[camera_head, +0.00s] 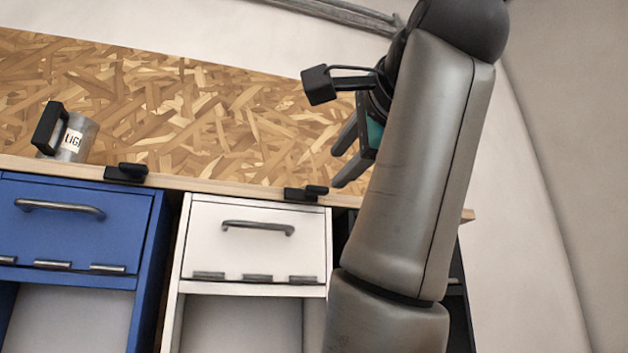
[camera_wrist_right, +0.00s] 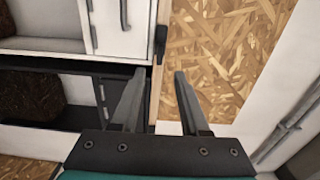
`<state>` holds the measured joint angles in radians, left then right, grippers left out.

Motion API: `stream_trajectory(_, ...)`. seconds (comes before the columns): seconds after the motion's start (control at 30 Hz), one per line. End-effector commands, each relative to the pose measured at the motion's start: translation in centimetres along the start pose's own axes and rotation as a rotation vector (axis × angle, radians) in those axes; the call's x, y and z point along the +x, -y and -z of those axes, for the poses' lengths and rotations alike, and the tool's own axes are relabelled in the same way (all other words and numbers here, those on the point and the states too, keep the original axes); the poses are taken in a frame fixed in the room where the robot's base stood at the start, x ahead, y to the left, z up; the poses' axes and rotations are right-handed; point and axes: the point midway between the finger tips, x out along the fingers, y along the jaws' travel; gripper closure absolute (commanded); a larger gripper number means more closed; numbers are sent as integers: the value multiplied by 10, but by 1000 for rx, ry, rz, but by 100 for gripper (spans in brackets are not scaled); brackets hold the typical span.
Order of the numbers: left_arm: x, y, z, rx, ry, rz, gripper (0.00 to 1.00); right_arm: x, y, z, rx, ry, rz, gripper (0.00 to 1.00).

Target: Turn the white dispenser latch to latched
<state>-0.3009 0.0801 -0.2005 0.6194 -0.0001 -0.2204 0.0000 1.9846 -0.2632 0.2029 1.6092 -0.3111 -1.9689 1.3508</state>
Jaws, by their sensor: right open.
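The white dispenser (camera_head: 257,268) stands under the front edge of the bench, its flap with a grey handle closed. Its black latch (camera_head: 306,193) sits on the bench edge above the flap, its bar lying along the edge. My right gripper (camera_head: 337,168) is open and empty, just right of the latch and above the bench edge. In the right wrist view the latch (camera_wrist_right: 161,41) lies just beyond the open fingertips (camera_wrist_right: 160,73), apart from them. The white dispenser (camera_wrist_right: 105,45) shows at the upper left there. My left gripper is out of view.
A blue dispenser (camera_head: 70,228) with its own black latch (camera_head: 126,173) stands to the left. A black dispenser (camera_wrist_right: 84,85) stands beside the white one, mostly behind my arm in the head view. A metal mug (camera_head: 78,139) stands on the chipboard top (camera_head: 200,110), otherwise clear.

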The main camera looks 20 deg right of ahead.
Motion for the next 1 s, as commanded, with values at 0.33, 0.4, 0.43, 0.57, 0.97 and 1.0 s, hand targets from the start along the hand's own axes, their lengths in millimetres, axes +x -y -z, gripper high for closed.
stream_trajectory(0.33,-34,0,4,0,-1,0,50,74,2,0,0,0,-4,55)
stream_trajectory(0.4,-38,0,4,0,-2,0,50,86,2,0,0,0,-4,55)
stream_trajectory(0.43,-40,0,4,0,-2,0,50,90,1,0,0,0,-4,55)
stream_trajectory(0.57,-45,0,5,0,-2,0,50,104,1,0,-1,1,-1,55)
stream_trajectory(0.97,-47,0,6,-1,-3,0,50,111,-1,0,-1,0,1,55)
stream_trajectory(1.0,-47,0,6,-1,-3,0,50,111,-1,0,-1,0,1,58)
